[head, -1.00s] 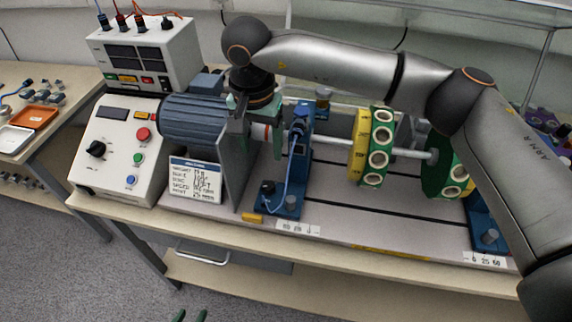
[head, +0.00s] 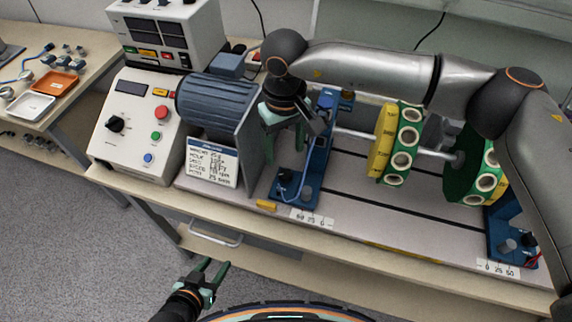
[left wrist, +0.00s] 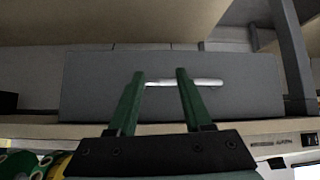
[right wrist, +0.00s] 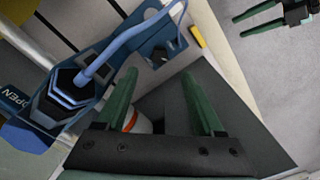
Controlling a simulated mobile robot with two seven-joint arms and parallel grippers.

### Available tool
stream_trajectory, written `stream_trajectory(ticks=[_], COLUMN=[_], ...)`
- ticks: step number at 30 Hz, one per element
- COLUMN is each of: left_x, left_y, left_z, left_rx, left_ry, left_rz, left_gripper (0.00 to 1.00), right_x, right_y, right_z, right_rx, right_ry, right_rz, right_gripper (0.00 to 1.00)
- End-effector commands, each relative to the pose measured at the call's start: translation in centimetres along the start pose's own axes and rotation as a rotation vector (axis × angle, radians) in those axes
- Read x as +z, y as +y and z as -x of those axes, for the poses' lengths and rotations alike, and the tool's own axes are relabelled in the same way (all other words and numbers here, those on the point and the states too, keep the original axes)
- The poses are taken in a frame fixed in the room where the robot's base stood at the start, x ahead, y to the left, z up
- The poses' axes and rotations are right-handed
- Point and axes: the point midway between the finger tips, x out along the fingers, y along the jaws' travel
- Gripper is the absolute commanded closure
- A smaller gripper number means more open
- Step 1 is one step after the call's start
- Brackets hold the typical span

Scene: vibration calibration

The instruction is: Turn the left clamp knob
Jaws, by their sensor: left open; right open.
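The left blue bearing stand (head: 318,163) has a black knob (head: 284,174) and a grey knob (head: 307,192) on its front foot; I cannot tell which is the clamp knob. The right wrist view also shows the black knob (right wrist: 160,57), beyond the fingers. My right gripper (head: 286,150) is open, pointing down between the motor bracket and the stand, behind the knobs. An orange-and-white shaft part (right wrist: 136,122) shows between its fingers, apparently below them. My left gripper (head: 217,270) is open and empty in front of the bench, facing a grey drawer (left wrist: 100,85).
A blue cable (head: 309,172) loops over the stand's foot. The motor (head: 217,105) and its grey bracket (head: 251,140) stand left of my right gripper. Green-and-yellow discs (head: 397,145) sit on the shaft to the right. A yellow block (head: 266,205) lies near the front edge.

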Motion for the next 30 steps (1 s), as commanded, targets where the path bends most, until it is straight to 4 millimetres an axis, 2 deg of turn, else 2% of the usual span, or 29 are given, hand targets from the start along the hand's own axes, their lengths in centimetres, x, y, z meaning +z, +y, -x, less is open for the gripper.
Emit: stream_trajectory(ticks=[6,12,17,24,30], left_x=[-0.6,-0.9,-0.9,-0.9,-1.0], left_y=[0.1,0.1,0.1,0.1,0.1], left_z=[0.6,0.8,0.9,0.9,0.9], left_rx=[0.000,0.000,0.000,0.000,0.001], left_ry=[-0.001,-0.001,-0.001,-0.001,0.000], left_rz=[0.000,0.001,0.001,0.001,0.001], left_gripper=[0.50,0.50,0.50,0.50,0.50], right_x=[0.1,0.0,0.0,0.0,0.0], right_y=[0.0,0.0,0.0,0.0,0.0], right_z=[-4.4,-7.0,-7.8,-7.9,-7.8], right_rx=[0.000,0.000,0.000,0.001,0.001], right_ry=[-0.004,-0.002,0.000,0.001,0.000], right_rz=[-0.003,-0.002,-0.001,-0.002,-0.002], right_gripper=[0.31,0.31,0.31,0.31,0.52])
